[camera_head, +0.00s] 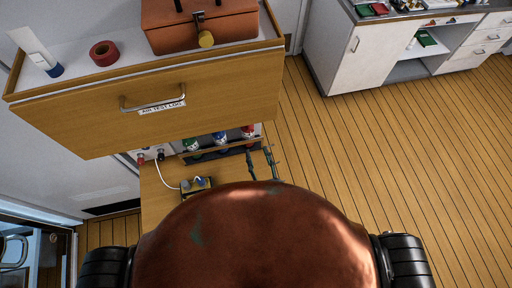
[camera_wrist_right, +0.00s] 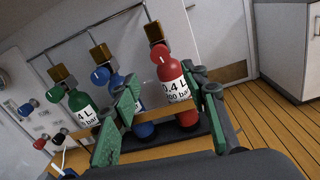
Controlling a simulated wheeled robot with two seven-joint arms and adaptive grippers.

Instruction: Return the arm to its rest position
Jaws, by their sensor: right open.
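My right gripper (camera_head: 258,156) shows beyond the brown dome in the head view, with two green fingers apart. In the right wrist view the gripper (camera_wrist_right: 166,88) is open, and nothing is seen held between its fingers. The red cylinder (camera_wrist_right: 172,73) stands upright behind the gap between the fingers; contact cannot be told. The blue cylinder (camera_wrist_right: 142,128) is partly hidden by the left finger. The green cylinder (camera_wrist_right: 80,100) stands further left. In the head view the red (camera_head: 247,131), blue (camera_head: 220,138) and green (camera_head: 190,144) cylinders show under the drawer edge. My left gripper is not seen.
A wooden drawer front (camera_head: 200,112) with a handle overhangs the cylinders. Above it are an orange case (camera_head: 200,30), a red tape roll (camera_head: 104,53) and a white tube (camera_head: 36,50). A small valve fitting (camera_head: 197,186) has a white hose. Plank floor (camera_head: 390,150) is clear at right.

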